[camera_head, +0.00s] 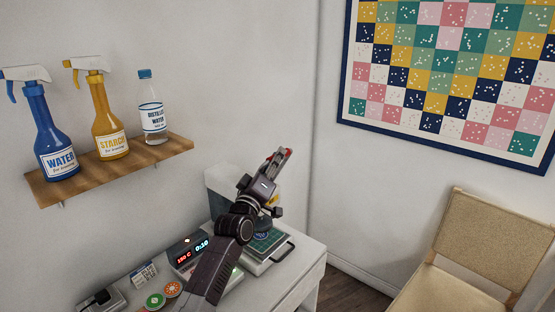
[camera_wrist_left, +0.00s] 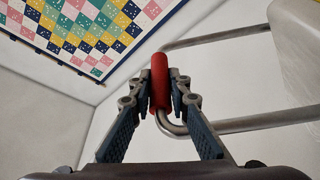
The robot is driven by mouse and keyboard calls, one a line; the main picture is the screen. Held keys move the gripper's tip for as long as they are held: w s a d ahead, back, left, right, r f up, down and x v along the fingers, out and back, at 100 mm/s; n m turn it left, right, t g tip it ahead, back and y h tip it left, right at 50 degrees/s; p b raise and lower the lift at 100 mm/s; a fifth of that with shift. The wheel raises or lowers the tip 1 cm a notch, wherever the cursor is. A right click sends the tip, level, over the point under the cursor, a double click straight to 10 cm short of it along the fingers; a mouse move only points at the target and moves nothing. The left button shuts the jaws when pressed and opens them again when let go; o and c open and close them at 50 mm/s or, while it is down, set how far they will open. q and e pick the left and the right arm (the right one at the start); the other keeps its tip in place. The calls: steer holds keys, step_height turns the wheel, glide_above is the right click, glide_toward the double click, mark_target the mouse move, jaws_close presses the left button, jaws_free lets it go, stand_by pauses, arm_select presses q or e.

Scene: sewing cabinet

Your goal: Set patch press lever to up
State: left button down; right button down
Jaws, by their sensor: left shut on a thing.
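The patch press lever is a bent metal bar with a red grip (camera_wrist_left: 160,82), seen in the left wrist view. My left gripper (camera_wrist_left: 160,95) is shut on the red grip, one finger on each side. In the head view my left gripper (camera_head: 278,157) is raised high above the table, with red showing at its fingertips. The press (camera_head: 222,184) is a pale body behind my arm, partly hidden, with a green gridded pad (camera_head: 266,243) at its base. The bars run off to the right in the wrist view. My right gripper is not in view.
A control box (camera_head: 190,250) with lit digits, green (camera_head: 155,300) and orange (camera_head: 173,288) discs and a dark device (camera_head: 103,301) are left of my arm. A wooden shelf (camera_head: 110,171) holds bottles. A chair (camera_head: 480,250) stands right; the table's right edge is clear.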

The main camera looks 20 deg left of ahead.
arm_select(q)
steer(key=c, duration=1.8)
jaws_free()
steer(key=shift+a+r, duration=0.15)
steer(key=shift+r, duration=0.35)
steer(key=shift+w, duration=0.1)
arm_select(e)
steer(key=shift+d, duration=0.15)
arm_select(q)
steer(key=shift+f, duration=0.15)
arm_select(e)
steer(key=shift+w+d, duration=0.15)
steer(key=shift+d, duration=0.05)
arm_select(q)
steer(key=shift+f, duration=0.15)
steer(key=v, duration=1.2)
steer(key=shift+d, duration=0.25)
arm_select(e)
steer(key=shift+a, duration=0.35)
arm_select(q)
steer(key=shift+d, duration=0.2)
